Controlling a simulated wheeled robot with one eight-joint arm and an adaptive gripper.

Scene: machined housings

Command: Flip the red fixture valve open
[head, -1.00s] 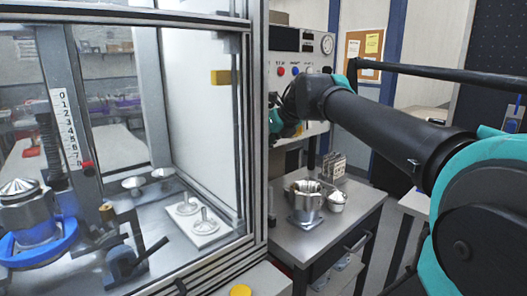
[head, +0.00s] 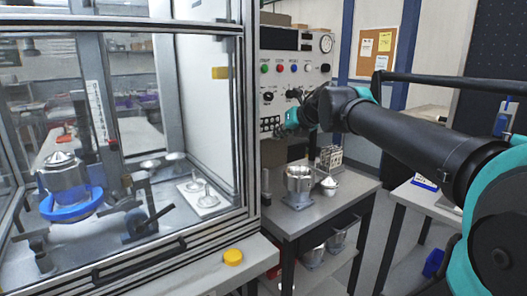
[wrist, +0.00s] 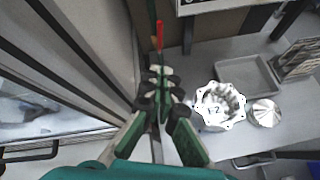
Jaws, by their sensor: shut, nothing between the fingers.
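In the wrist view my gripper (wrist: 161,78) is shut, with nothing between its green-lined fingers. A thin upright red piece (wrist: 159,36) shows just beyond the fingertips, near the frame edge of the glass cabinet. It may be the red valve's handle; its body and pivot are hidden, and I cannot tell whether the fingers touch it. In the head view my forearm reaches left toward the control panel (head: 296,69), and the fingertips are not clearly seen. No red valve can be made out for certain there.
The glass cabinet (head: 250,120) stands left of the arm. A metal side table (head: 345,197) carries a scalloped housing (head: 299,184), which also shows in the wrist view (wrist: 217,107), and a small metal cone part (wrist: 264,112). A grey tray (wrist: 248,80) lies behind them.

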